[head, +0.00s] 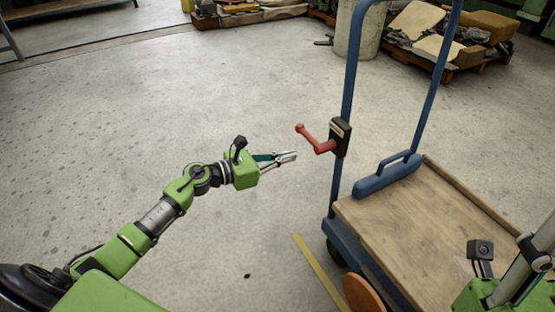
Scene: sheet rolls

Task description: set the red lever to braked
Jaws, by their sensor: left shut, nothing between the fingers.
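The red lever (316,139) sits on a dark bracket (340,136) on the left upright of the blue cart frame. It points left and slightly up from the bracket. My left gripper (293,156) is shut and empty, with its fingertips just left of and a little below the lever, apart from it in the picture. My right arm shows at the lower right corner over the cart; its fingers are out of the picture.
The cart has a wooden deck (400,225) and a blue frame (348,75). A yellow floor strip (318,270) lies left of its wheels. Pallets with scrap (450,45) and a pale drum (360,30) stand at the back. The floor on the left is clear.

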